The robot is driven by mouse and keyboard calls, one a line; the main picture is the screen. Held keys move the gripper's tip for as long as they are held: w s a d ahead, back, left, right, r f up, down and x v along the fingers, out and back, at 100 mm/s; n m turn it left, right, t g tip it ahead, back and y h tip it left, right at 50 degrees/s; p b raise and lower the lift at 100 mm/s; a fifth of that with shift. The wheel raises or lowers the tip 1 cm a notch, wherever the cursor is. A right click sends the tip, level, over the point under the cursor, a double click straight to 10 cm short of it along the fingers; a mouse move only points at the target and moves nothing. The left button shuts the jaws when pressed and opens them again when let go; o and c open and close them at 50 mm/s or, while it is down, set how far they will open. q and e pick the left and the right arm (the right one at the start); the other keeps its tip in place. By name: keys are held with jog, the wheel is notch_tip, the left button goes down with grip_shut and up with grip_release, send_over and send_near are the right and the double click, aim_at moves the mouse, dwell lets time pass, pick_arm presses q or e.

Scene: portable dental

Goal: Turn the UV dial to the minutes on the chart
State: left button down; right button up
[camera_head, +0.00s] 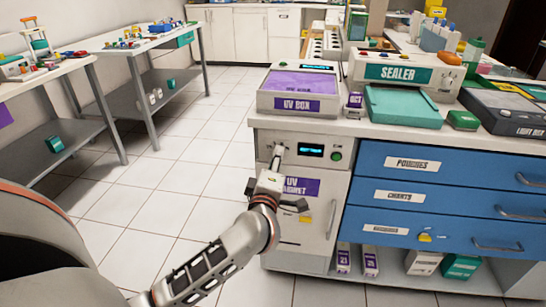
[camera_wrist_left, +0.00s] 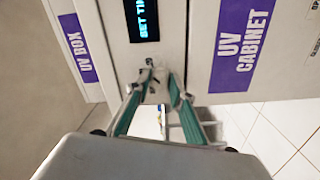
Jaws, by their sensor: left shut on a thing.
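The UV cabinet (camera_head: 318,215) stands below the counter at the left end of the blue drawers. Its front panel has a lit display (camera_head: 311,150), which reads "SET TI..." in the left wrist view (camera_wrist_left: 142,20), cut off by the frame. My left gripper (camera_head: 277,155) reaches the panel just left of the display. In the left wrist view its fingertips (camera_wrist_left: 161,84) close around the small UV dial (camera_wrist_left: 154,88). The fingers hide most of the dial, so its setting cannot be read. I cannot make out the minutes chart. My right gripper is not in view.
A green button (camera_head: 337,156) sits right of the display. The cabinet has a vertical handle (camera_head: 331,219). The UV box (camera_head: 299,104) and sealer (camera_head: 398,70) stand on the counter above. Blue drawers (camera_head: 440,196) are to the right; tiled floor is clear to the left.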

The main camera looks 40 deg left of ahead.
pick_arm(q)
jog(key=n+p, duration=0.1)
jog(key=n, duration=0.3)
jog(key=shift+n+p, duration=0.4)
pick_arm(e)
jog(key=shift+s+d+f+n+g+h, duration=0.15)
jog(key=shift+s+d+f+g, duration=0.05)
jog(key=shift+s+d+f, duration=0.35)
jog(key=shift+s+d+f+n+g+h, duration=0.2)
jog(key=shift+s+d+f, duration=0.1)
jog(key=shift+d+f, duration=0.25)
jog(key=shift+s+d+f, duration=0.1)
pick_arm(q)
jog(key=c, duration=1.8)
grip_release()
jog(key=shift+o, duration=0.2)
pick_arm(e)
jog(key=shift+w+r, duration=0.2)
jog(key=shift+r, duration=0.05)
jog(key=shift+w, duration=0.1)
